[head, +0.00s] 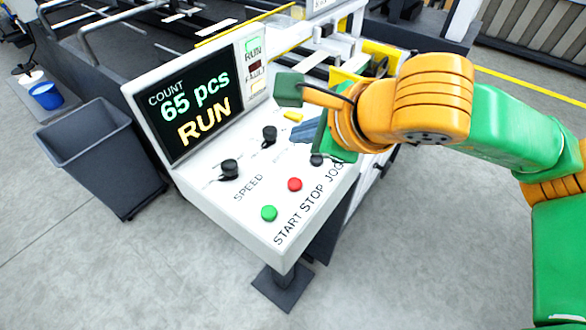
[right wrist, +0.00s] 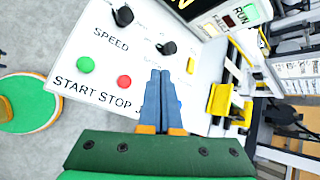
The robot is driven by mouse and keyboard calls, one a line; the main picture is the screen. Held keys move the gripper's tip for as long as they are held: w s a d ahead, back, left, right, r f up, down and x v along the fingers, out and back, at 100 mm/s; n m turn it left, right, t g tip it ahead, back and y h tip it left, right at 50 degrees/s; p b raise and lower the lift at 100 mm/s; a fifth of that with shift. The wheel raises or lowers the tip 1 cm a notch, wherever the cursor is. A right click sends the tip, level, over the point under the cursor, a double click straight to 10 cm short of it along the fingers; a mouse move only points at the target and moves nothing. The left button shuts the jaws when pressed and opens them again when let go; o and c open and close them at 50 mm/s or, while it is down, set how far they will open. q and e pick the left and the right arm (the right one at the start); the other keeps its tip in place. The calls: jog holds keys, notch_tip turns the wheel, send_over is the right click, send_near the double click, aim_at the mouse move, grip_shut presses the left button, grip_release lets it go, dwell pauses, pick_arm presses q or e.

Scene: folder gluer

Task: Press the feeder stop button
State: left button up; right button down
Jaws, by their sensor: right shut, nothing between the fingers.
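The red stop button (head: 295,184) sits on the white sloping control panel (head: 235,205), above the printed word STOP. It also shows in the right wrist view (right wrist: 124,82), left of my fingers and uncovered. The green start button (head: 269,213) is beside it. My right gripper (head: 287,138) is shut and empty over the panel, up and slightly left of the red button in the head view. In the right wrist view its blue-grey fingers (right wrist: 160,74) lie together and partly hide the JOG label. My left gripper is out of view.
The display (head: 190,103) reads COUNT 65 pcs and RUN. Two black knobs (head: 229,169) (head: 269,133) and a yellow control (head: 293,117) stand on the panel near my fingers. A dark bin (head: 100,160) stands on the floor at left. Machine frames fill the back.

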aim_at(299, 186)
jog(key=shift+s, duration=0.15)
notch_tip(299, 186, down, 9)
jog(key=b, duration=0.5)
jog(key=shift+r, duration=0.2)
jog(key=shift+f+b, duration=0.15)
jog(key=shift+b, duration=0.4)
dwell(1.3)
jog(key=shift+f+b, duration=0.4)
jog(key=shift+b, duration=0.45)
